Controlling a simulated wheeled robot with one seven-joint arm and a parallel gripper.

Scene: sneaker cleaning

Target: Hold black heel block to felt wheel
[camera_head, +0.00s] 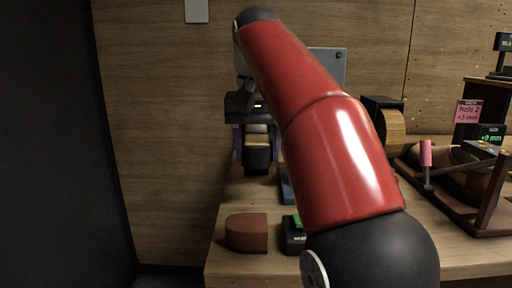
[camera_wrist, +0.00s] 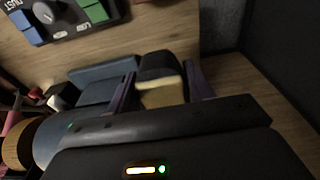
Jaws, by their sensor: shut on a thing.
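The black heel block (camera_head: 257,157) is between the purple fingers of my gripper (camera_head: 257,146), with a pale tan layer above its black part. In the wrist view the block (camera_wrist: 158,66) sits between the two fingers of my gripper (camera_wrist: 163,85), which is shut on it. A tan wheel (camera_head: 393,130), which looks like the felt wheel, is on a black housing to the right, behind my red arm. A tan round part (camera_wrist: 17,147) at lower left in the wrist view seems to be the same wheel. The block is well apart from it.
A brown block (camera_head: 246,232) and a black control box (camera_head: 294,240) with a green top stand at the table's front left. A wooden rack (camera_head: 470,200) with a pink piece (camera_head: 426,153) is at the right. A grey panel (camera_head: 329,64) stands behind my arm.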

